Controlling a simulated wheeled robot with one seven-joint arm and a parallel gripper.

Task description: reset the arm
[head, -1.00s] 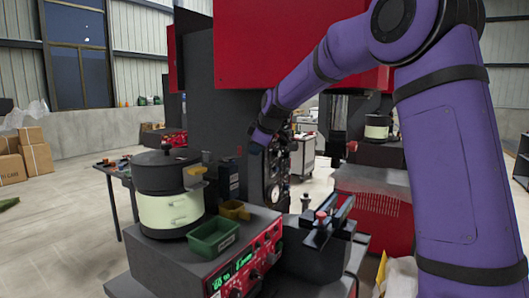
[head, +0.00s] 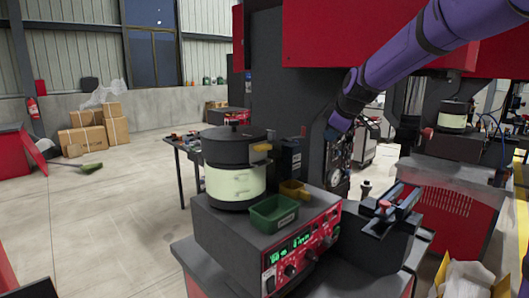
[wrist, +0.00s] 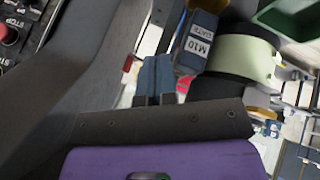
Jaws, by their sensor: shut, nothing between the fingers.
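My purple arm comes in from the upper right of the head view, and its end (head: 340,122) hangs beside the dark column, right of the bowl feeder. The fingers are too small to make out there. In the wrist view my gripper (wrist: 157,66) shows two blue-grey fingers close together, with nothing between them. A dark box labelled M10 (wrist: 200,36) shows just right of the fingertips, and I cannot tell the gap between them.
The black and cream bowl feeder (head: 234,178) stands on a red-fronted controller (head: 300,250) with a green bin (head: 273,214) and a small yellow bin (head: 294,190). A dark rail fixture (head: 390,212) is to the right. Open floor (head: 95,225) lies left.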

